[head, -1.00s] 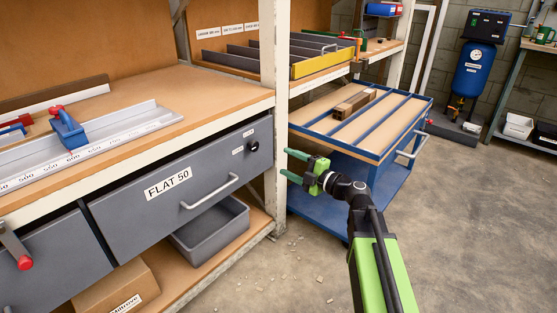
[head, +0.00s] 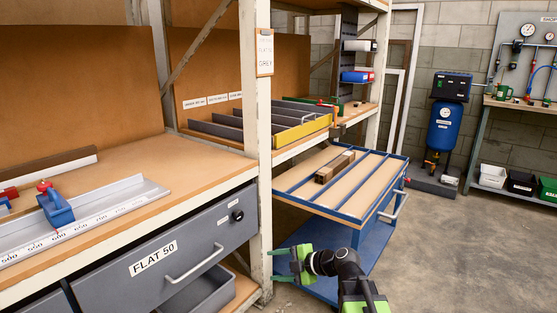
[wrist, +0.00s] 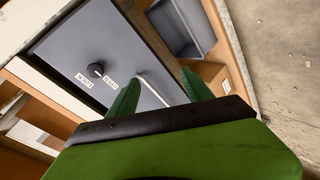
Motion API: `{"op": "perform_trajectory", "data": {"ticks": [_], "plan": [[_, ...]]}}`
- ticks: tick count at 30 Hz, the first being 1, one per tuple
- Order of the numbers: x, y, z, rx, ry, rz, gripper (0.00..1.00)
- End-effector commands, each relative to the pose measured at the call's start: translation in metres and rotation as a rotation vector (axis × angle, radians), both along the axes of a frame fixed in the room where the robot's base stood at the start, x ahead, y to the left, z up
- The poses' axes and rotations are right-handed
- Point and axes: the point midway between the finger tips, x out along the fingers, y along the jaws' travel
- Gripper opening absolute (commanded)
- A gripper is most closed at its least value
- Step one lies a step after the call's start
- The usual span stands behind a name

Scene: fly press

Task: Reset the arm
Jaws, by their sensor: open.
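My gripper (head: 290,264) is open and empty. In the head view it is at the lower middle, in front of the white rack post and to the right of the grey drawer labelled FLAT 50 (head: 160,278). In the wrist view the two green fingers (wrist: 158,92) are spread apart with nothing between them. Behind them is the grey drawer front (wrist: 85,50) with its black knob and bar handle (wrist: 153,88). The drawer looks shut. My arm reaches up from the bottom edge of the head view.
A blue cart (head: 350,218) with a brown block (head: 334,167) stands behind my gripper. The white rack post (head: 258,130) is close by on the left. A grey bin (head: 200,294) sits under the drawer. The concrete floor (head: 450,255) at right is clear.

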Motion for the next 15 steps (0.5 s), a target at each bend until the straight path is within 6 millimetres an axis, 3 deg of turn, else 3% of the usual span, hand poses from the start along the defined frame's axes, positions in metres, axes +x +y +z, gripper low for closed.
{"op": "perform_trajectory", "data": {"ticks": [5, 9, 15], "plan": [[-0.039, -0.031, -0.049, -0.12, 0.447, -0.212, 0.59], [-0.071, -0.077, -0.085, -0.206, 0.811, -0.574, 0.59], [-0.106, -0.14, -0.11, -0.221, 1.124, -1.187, 0.59]]}}
